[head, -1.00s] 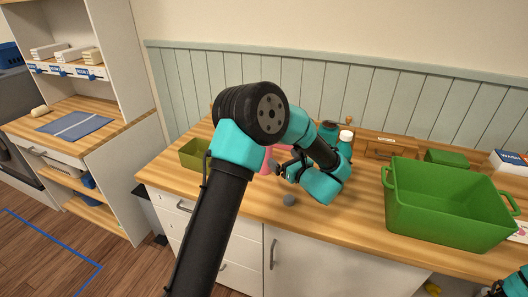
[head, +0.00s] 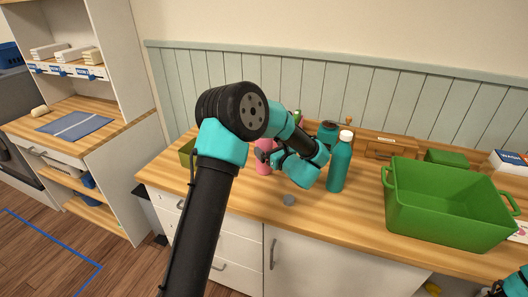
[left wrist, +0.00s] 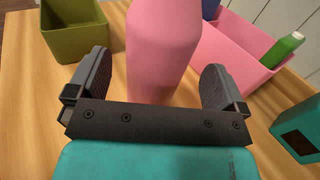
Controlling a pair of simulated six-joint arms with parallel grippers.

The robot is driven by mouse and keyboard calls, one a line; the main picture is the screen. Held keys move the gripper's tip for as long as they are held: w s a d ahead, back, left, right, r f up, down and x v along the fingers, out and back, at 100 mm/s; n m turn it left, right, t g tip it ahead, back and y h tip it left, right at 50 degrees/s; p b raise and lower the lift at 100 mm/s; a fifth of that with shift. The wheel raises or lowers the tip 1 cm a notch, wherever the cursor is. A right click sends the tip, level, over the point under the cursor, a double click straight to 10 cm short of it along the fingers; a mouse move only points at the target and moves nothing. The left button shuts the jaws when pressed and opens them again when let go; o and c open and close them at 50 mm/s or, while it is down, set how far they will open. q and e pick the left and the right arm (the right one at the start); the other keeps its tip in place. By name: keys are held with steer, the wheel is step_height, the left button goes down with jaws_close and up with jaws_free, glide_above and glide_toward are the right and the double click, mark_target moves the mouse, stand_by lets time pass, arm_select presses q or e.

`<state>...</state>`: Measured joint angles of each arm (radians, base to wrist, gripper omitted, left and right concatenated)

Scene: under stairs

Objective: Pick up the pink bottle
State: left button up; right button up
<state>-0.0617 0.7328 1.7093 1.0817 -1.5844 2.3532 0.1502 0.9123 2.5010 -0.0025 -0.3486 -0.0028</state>
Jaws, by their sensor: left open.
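The pink bottle (head: 264,160) stands upright on the wooden counter, partly hidden behind my left gripper (head: 268,157) in the head view. In the left wrist view the pink bottle (left wrist: 160,45) rises between the two dark fingers of my left gripper (left wrist: 155,85). The fingers are open, one on each side of it, with a visible gap at both sides. At the lower right edge of the head view a bit of my right arm shows; its fingertips cannot be made out.
A teal bottle (head: 340,165) with a white cap stands right of my left gripper. A pink bin (left wrist: 235,45) holding a green bottle (left wrist: 283,48) and an olive bin (left wrist: 75,25) are close by. A large green crate (head: 445,222) occupies the right.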

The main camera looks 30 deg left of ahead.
arm_select(q)
steer(key=shift+x, duration=1.75)
steer(key=shift+s, duration=0.1)
steer(key=shift+r, duration=0.1)
steer(key=c, duration=1.1)
steer(key=shift+o, duration=0.2)
steer(key=s+d+r, duration=0.2)
steer(key=s+d, duration=0.2)
steer(key=s, duration=0.3)
steer(key=s+d+r, duration=0.3)
steer(key=s+d, duration=0.1)
steer(key=s, duration=0.2)
steer(key=shift+s, duration=0.35)
steer(key=shift+d, duration=0.15)
